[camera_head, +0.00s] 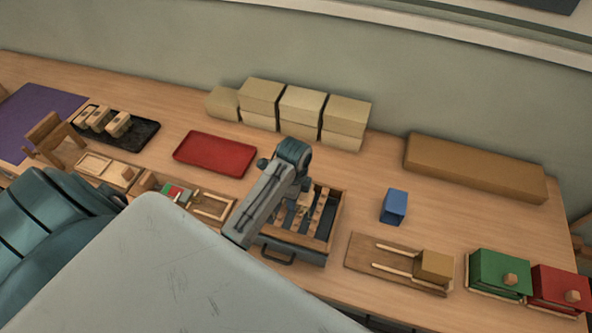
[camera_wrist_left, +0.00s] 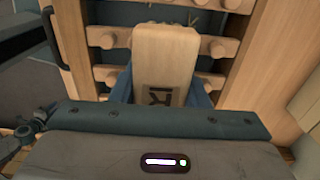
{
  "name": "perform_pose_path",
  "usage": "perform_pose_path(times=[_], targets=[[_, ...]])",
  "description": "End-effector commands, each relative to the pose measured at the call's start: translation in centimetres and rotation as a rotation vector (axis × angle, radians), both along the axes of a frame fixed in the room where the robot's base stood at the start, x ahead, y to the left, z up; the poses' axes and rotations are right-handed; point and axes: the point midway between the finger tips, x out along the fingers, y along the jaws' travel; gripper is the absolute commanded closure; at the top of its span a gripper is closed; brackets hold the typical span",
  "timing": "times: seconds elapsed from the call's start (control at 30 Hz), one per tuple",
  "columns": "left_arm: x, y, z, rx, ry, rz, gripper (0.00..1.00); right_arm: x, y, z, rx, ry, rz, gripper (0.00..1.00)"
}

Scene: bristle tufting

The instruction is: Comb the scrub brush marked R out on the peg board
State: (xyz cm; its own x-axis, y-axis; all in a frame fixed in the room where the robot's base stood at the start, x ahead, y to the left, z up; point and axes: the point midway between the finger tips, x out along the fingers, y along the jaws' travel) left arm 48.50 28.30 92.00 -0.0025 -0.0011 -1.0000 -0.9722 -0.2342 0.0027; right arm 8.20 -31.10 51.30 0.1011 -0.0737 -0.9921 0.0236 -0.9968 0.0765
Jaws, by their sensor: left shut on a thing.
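The scrub brush marked R (camera_wrist_left: 168,50) is a pale wooden block with a dark R, seen in the left wrist view. My left gripper (camera_wrist_left: 160,92) is shut on it, one finger at each side. The brush is over the peg board (camera_wrist_left: 104,38), whose wooden rails with round pegs show on both sides of it. Its bristles are mostly hidden under the block. In the head view the peg board sits in a wooden frame with a dark handle (camera_head: 278,256), partly behind my left arm. My right gripper is not in view.
A red tray (camera_head: 215,153) and a black tray with several wooden blocks (camera_head: 145,132) lie to the left. A blue block (camera_head: 394,207), a board with two rails (camera_head: 367,266), and green (camera_head: 500,272) and red boxes (camera_head: 557,287) stand right. Pale boxes (camera_head: 303,108) line the back.

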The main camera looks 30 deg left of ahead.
Motion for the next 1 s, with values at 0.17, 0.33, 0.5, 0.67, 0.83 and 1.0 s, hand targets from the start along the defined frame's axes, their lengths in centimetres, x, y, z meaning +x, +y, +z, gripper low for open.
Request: perform_pose_path(times=[0.17,0.33,0.5,0.67,0.83,1.0], targets=[[-1.2,-0.3,-0.1,-0.001,0.003,0.0,0.83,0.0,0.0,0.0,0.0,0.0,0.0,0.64],[-2.5,-0.6,0.0,0.0,0.002,0.0,0.83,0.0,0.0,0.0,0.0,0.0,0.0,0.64],[-3.6,-0.8,0.0,0.0,0.0,0.0,0.83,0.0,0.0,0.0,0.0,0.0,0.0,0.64],[-3.7,-0.9,0.1,0.0,-0.001,0.0,0.83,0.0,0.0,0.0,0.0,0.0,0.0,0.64],[-2.7,-0.6,0.0,0.0,-0.001,0.0,0.83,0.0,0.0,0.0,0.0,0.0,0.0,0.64],[-1.3,-0.3,-0.1,0.0,-0.001,0.0,0.83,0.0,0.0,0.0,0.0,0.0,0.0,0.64]])
